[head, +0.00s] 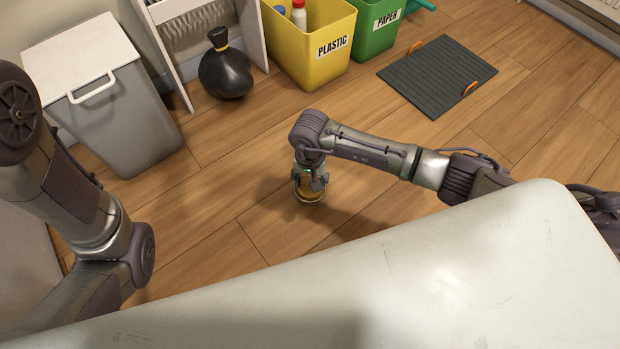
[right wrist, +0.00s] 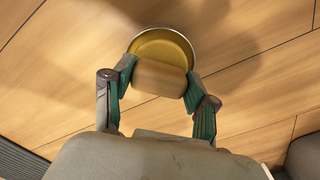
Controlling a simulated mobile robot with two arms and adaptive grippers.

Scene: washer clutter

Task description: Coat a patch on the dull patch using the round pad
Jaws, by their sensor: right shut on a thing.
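My right gripper (head: 310,183) points down over the wooden floor, beyond the far edge of the white top. It is shut on the round pad (head: 309,197). In the right wrist view the pad (right wrist: 165,45) is a yellow disc with a pale rim and a wooden grip block, which sits between the two fingers of the gripper (right wrist: 158,85). I cannot tell whether the pad touches the floor. The white top (head: 510,235) has a pale glossy area, a grey shaded area and faint scuffs; I cannot tell which is the dull patch. My left arm shows at left, its gripper out of view.
A grey lidded bin (head: 125,115) stands at left, with a black vase (head: 226,75) beside a white rack. A yellow PLASTIC bin (head: 315,55) and a green PAPER bin (head: 376,30) stand behind. A dark ribbed mat (head: 435,75) lies on the floor. Floor around the pad is clear.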

